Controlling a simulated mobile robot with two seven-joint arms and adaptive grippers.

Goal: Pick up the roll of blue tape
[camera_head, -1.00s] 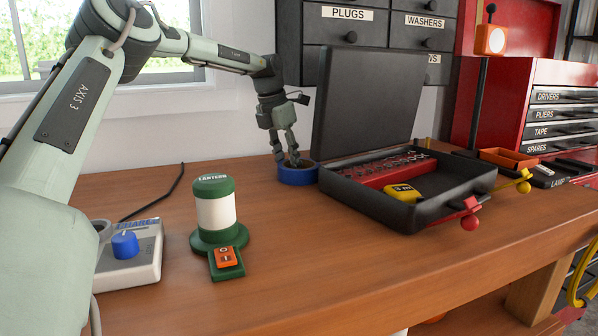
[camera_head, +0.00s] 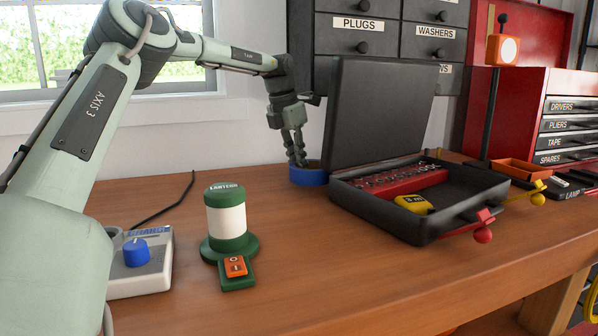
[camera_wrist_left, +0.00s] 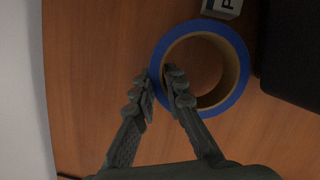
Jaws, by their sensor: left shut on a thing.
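The roll of blue tape (camera_head: 312,178) lies flat on the wooden workbench, just left of the open black case. In the left wrist view the roll (camera_wrist_left: 246,66) shows its blue outer band and tan core. My left gripper (camera_head: 298,163) reaches down onto it from above. In the left wrist view my left gripper (camera_wrist_left: 161,85) straddles the roll's left wall, one finger outside and one in the hole, shut on that wall. The roll appears to rest on the bench. My right gripper is not in view.
The open black case (camera_head: 400,217) stands close right of the roll, holding a yellow tape measure (camera_head: 413,204). A green lantern (camera_head: 228,222) and a charger (camera_head: 143,262) stand nearer, at left. A small labelled box (camera_wrist_left: 222,8) sits beside the roll.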

